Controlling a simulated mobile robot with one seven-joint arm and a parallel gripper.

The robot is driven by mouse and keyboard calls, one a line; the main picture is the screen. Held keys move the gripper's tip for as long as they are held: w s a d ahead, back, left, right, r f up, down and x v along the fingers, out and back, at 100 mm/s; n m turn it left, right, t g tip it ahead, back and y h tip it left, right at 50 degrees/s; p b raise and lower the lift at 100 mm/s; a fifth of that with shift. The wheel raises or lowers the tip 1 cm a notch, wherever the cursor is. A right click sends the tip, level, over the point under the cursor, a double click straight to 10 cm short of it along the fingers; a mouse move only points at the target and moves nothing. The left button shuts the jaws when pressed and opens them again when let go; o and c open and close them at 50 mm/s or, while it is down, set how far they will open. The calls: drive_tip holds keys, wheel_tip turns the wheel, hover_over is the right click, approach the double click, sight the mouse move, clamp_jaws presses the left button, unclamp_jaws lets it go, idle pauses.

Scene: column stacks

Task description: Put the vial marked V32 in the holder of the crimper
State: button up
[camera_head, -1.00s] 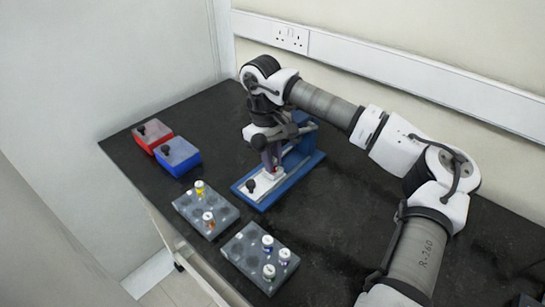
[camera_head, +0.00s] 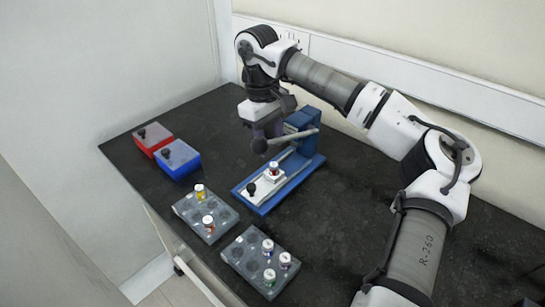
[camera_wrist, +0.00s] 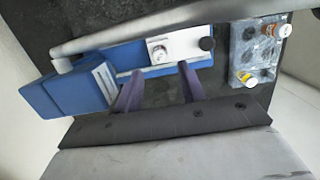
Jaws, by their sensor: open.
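The blue crimper (camera_head: 298,180) stands on the dark bench, with a pale slide, a black slide knob and a grey lever ending in a dark ball. A small white-capped vial (camera_head: 274,168) with some red on it sits upright in the holder on the slide. It also shows in the wrist view (camera_wrist: 159,52), seen from above. Its marking cannot be read, so I cannot tell if it is V32. My gripper (camera_head: 266,133) is above the crimper, apart from the vial, partly behind the lever's ball. In the wrist view its purple fingers (camera_wrist: 160,82) are spread with nothing between them.
A grey rack (camera_head: 190,213) holds a yellow-banded and an orange-banded vial. A nearer grey rack (camera_head: 240,271) holds three white-capped vials. A red box (camera_head: 150,143) and a blue box (camera_head: 176,162) with black knobs stand at left. The bench right of the crimper is clear.

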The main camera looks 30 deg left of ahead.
drive_tip(key=shift+a+r+p, duration=0.2)
drive_tip(key=shift+r+p, duration=0.8)
drive_tip(key=shift+r, duration=0.45)
drive_tip(key=shift+a+r+p, duration=0.2)
drive_tip(key=shift+r+p, duration=0.75)
drive_tip(key=shift+r, duration=0.45)
